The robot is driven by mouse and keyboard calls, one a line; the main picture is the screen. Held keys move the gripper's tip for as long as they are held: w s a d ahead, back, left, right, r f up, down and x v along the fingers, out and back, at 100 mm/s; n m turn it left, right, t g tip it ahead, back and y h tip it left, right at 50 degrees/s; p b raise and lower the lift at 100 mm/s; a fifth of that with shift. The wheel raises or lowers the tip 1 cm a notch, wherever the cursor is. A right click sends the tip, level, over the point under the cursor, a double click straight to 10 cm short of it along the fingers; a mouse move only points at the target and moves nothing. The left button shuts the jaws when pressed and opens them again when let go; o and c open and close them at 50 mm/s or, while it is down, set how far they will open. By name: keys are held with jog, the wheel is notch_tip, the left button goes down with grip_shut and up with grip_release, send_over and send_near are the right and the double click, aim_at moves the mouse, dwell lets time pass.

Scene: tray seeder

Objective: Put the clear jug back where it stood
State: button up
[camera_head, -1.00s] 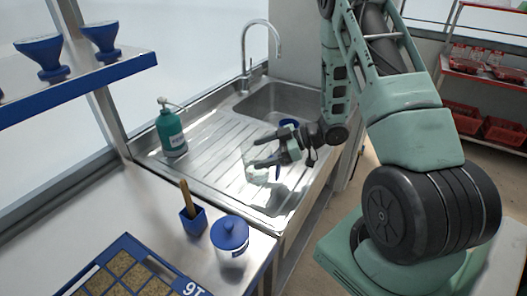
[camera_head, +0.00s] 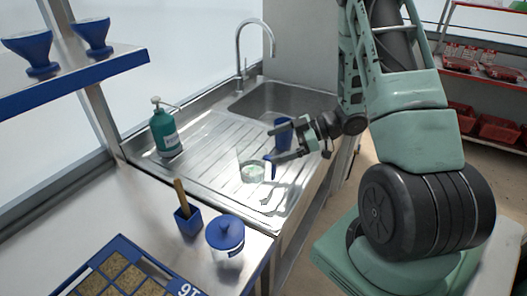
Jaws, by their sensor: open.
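The clear jug (camera_head: 253,172) stands on the ribbed metal drainboard (camera_head: 215,150), in front of the sink. It is see-through, with a blue handle on its right side. My gripper (camera_head: 272,146) is open, to the upper right of the jug in the head view. Its lower finger shows close to the handle; I cannot tell whether they touch. Nothing shows between the fingers except a blue container (camera_head: 283,133) behind them, partly hidden.
The sink basin (camera_head: 275,100) with a tall tap lies behind. A teal pump bottle (camera_head: 167,132) stands on the left of the drainboard. A blue-lidded jar (camera_head: 225,236), a blue pot with a wooden stick (camera_head: 188,219) and a seed tray (camera_head: 122,270) occupy the front counter.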

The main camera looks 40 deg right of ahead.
jog(key=v, duration=0.5)
jog(key=w+a+r+h, duration=0.3)
jog(key=w+a+h, duration=0.2)
jog(key=w+a, duration=0.45)
jog(key=w+a+r+m+h, duration=0.2)
jog(key=a, duration=0.4)
jog(key=s+a+r+m+g+h, duration=0.15)
jog(key=s+a+g, duration=0.25)
jog(key=s+a, duration=0.75)
jog(key=s+a+g, duration=0.2)
jog(key=s+a, duration=0.1)
jog(key=s, duration=0.5)
jog(key=s+a+r+g+h, duration=0.1)
jog(key=s+a+g, duration=0.1)
jog(key=s, duration=0.7)
jog(key=shift+s+a+r+b, duration=0.15)
jog(key=shift+s+a+b, duration=0.15)
jog(key=shift+a, duration=0.6)
